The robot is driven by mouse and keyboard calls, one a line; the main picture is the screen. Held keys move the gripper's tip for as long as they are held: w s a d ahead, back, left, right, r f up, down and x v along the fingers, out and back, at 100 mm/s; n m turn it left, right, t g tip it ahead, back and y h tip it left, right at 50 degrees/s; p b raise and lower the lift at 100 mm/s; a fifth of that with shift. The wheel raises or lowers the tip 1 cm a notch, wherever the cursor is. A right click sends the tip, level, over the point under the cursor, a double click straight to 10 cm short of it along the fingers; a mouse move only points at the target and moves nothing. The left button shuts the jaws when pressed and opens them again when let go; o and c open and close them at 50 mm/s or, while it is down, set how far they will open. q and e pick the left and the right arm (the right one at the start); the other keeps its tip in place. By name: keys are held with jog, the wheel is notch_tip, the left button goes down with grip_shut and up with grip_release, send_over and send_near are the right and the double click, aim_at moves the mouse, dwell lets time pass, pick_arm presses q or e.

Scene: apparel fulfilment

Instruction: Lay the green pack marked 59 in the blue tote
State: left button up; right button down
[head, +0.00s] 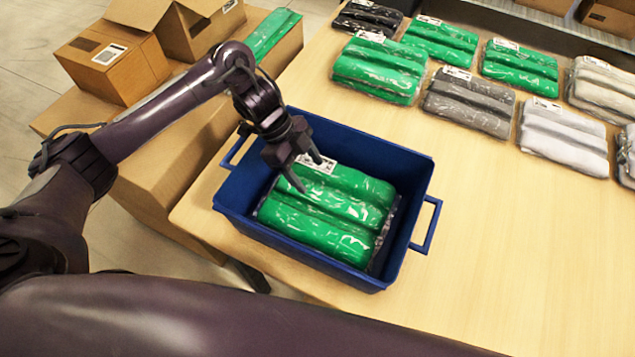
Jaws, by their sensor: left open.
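The blue tote (405,165) stands on the table at its near left side. A green pack (325,215) in clear wrap lies inside it, with a white label at its far edge; I cannot read a number on it. Something grey in clear wrap shows at the right edge under or beside this pack. My left gripper (306,174) is open and empty above the far left part of the green pack, near its label. I cannot tell whether it touches the pack. My right gripper is not in view.
More green packs (378,70) lie in rows at the back of the table, with grey packs (468,102) and pale packs (563,138) among them. Cardboard boxes (115,60) stand at the left. The table (520,260) is clear right of the tote.

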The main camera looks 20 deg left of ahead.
pick_arm(q)
jog(key=shift+v, duration=1.65)
